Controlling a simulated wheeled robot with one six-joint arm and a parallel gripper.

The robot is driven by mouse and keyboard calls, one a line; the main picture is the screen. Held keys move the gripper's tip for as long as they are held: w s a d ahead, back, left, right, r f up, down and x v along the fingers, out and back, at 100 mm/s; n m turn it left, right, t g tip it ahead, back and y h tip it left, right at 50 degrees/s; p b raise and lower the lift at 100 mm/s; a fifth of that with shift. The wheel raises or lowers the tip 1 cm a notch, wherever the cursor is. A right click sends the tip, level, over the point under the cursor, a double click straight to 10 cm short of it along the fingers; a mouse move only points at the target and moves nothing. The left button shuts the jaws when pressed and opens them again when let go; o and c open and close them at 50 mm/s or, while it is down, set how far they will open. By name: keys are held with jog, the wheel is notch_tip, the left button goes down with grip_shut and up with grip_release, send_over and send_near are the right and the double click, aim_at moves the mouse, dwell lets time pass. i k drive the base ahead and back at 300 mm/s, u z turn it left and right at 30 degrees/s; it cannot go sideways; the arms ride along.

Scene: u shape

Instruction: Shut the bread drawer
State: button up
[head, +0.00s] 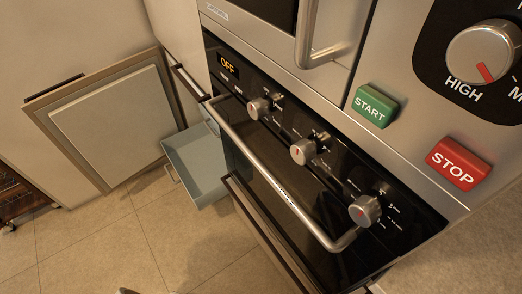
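An open drawer (196,158), taken to be the bread drawer, sticks out low from the cabinet front just left of the oven in the head view. Its inside is pale blue-grey, and the visible part looks empty. A small handle (171,173) shows on its front, at the drawer's left side. The oven partly hides the drawer's right side.
The black oven (300,200) has a long metal bar handle (270,170) and knobs jutting out. Above it is a microwave with a green START button (371,106) and a red STOP button (458,164). A framed cabinet panel (110,130) stands left of the drawer. Tiled floor (110,245) in front looks clear.

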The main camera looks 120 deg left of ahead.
aim_at(197, 158)
jog(key=z, duration=4.95)
jog(key=k, duration=0.2)
jog(key=z, duration=2.6)
jog(key=i, duration=0.5)
